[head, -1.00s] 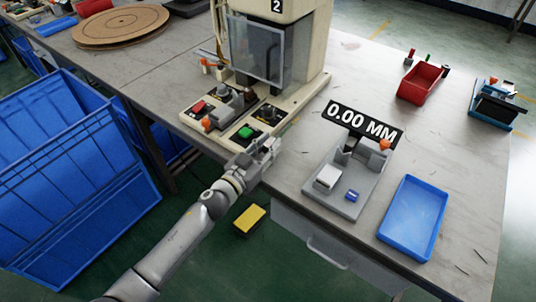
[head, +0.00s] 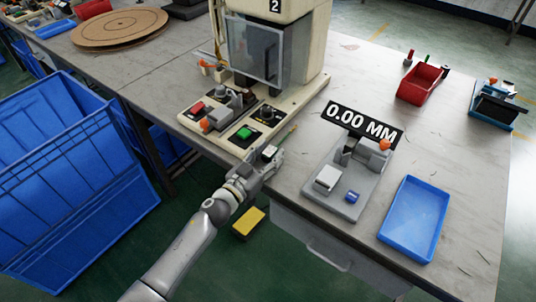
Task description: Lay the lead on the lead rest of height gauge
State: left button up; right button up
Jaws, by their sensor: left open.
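The height gauge (head: 347,211) stands on the bench right of centre, with a 0.00 MM display (head: 361,122), a pale block, a small blue part and an orange piece at its back right. I cannot tell which part is the lead rest. My left gripper (head: 271,157) is open at the bench's front edge, between the press base and the gauge, and apart from the gauge. A thin greenish strip (head: 287,136) shows just beyond its fingers; I cannot tell whether it is the lead. My right gripper is out of view.
The press (head: 303,60) with its buttons stands behind my left gripper. A blue tray (head: 412,218) lies right of the gauge, a red bin (head: 421,83) behind it. Blue crates (head: 70,180) stand at left. A yellow block (head: 248,222) lies below the bench edge.

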pick_arm(q)
jog(key=shift+w+a, duration=0.15)
jog(key=shift+a, duration=0.1)
jog(key=v, duration=1.1)
jog(key=shift+r, duration=0.15)
